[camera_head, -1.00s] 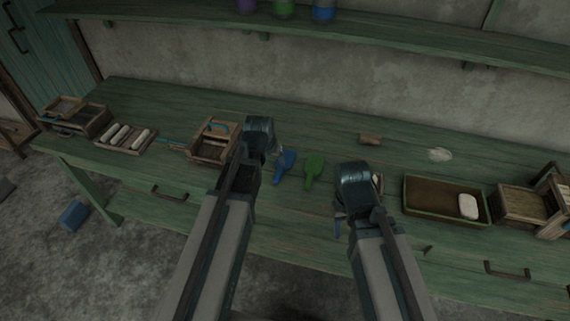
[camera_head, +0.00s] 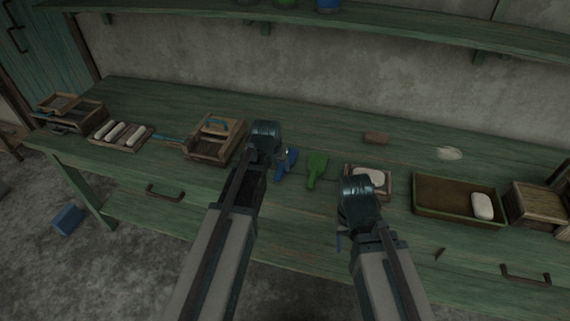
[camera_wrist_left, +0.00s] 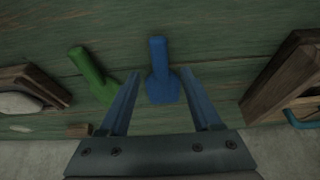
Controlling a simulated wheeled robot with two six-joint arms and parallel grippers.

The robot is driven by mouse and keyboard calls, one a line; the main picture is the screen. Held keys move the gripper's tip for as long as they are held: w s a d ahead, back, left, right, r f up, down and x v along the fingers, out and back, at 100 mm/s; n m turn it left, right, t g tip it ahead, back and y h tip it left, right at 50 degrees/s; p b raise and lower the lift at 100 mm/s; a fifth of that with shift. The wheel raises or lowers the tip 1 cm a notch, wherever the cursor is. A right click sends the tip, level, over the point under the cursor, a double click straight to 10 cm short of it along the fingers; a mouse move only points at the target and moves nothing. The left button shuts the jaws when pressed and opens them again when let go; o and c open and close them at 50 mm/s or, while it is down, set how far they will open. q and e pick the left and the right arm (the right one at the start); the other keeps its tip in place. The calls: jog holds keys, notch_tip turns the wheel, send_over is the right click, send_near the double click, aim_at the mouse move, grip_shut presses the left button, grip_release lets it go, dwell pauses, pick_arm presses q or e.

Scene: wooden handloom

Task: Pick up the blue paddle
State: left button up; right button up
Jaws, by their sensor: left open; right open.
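The blue paddle (camera_head: 286,164) lies on the green bench, just right of my left gripper (camera_head: 281,152), which hides part of it in the head view. In the left wrist view the blue paddle (camera_wrist_left: 161,75) lies between the two open fingers of my left gripper (camera_wrist_left: 161,85), its handle pointing away from the gripper's base. The fingers are apart from it on both sides. The green paddle (camera_head: 316,169) lies beside it to the right, and to the left in the wrist view (camera_wrist_left: 91,73). My right gripper (camera_head: 343,238) is open and empty, low near the bench's front edge.
A wooden loom frame (camera_head: 214,140) stands left of the left gripper. A small box with a pale lump (camera_head: 369,177) sits behind the right gripper. A tray (camera_head: 450,200) with a white piece stands to the right. A small wooden block (camera_head: 376,138) lies farther back.

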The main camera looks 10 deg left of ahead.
aim_at(280, 169)
pick_arm(q)
jog(key=b+x, duration=0.1)
jog(key=x, duration=0.1)
jog(key=b+x, duration=0.2)
jog(key=shift+w+f+b, duration=0.25)
jog(key=shift+w+b, duration=0.05)
jog(key=shift+w, duration=0.15)
jog(key=shift+r, duration=0.1)
jog(key=shift+f, duration=0.25)
grip_shut()
